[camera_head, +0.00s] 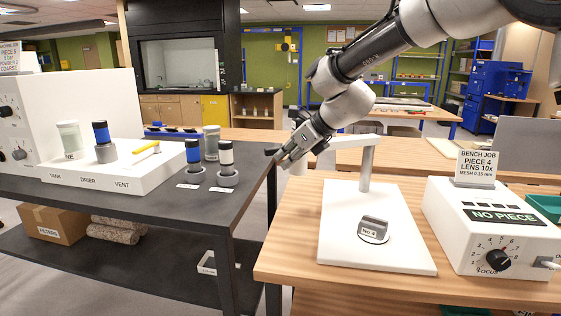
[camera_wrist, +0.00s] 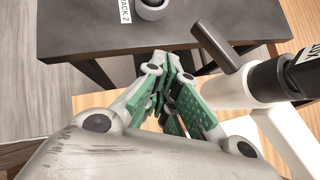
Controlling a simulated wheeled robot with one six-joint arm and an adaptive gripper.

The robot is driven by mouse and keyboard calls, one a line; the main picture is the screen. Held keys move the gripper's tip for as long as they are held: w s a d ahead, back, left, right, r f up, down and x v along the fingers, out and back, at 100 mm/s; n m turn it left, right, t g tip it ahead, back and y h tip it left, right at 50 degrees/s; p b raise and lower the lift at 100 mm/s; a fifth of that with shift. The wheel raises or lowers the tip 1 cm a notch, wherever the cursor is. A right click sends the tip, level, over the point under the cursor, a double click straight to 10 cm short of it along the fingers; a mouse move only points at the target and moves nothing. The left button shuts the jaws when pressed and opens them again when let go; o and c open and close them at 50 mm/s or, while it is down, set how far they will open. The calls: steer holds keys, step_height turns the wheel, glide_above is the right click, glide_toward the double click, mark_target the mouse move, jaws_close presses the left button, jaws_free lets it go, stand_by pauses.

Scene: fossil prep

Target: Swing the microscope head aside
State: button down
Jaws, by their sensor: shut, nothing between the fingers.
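The microscope has a white base plate (camera_head: 340,238) and a grey-white post (camera_head: 366,168) on the wooden bench. In the head view its head is mostly hidden behind my gripper (camera_head: 279,155). In the wrist view the white microscope head (camera_wrist: 232,92) has a black eyepiece part at right and a dark grey handle bar (camera_wrist: 217,47) sticking out up and left. My gripper (camera_wrist: 172,65) is shut and empty, with its green-padded fingers just left of the handle. Whether they touch it I cannot tell. A grey piece marked No 4 (camera_head: 374,227) sits on the base plate.
A white control box (camera_head: 490,245) with a sign reading NO PIECE stands right of the microscope. A dark bench (camera_head: 130,215) at left holds a white station and several small jars. A gap separates the two benches below my gripper.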

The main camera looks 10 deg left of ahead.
steer(key=s+d+r, duration=0.3)
steer(key=s+r, duration=0.1)
steer(key=r, duration=0.1)
steer(key=shift+s+r, duration=0.15)
steer(key=shift+s, duration=0.2)
steer(key=s+d+f+n+g+h, duration=0.2)
steer(key=s+d+f+n, duration=0.3)
steer(key=n, duration=0.8)
steer(key=s+d+n+t+h, duration=0.1)
steer(key=s+d, duration=0.5)
steer(key=d, duration=0.8)
steer(key=s+d+n+t+h, duration=0.1)
steer(key=s+d+n+h, duration=0.2)
steer(key=d, duration=1.2)
steer(key=s+d+n+t+h, duration=0.1)
steer(key=s+d+n+h, duration=0.1)
steer(key=s+d+n, duration=0.3)
steer(key=s+d+r, duration=0.1)
steer(key=s+d, duration=0.3)
steer(key=d, duration=0.6)
steer(key=shift+s, duration=0.35)
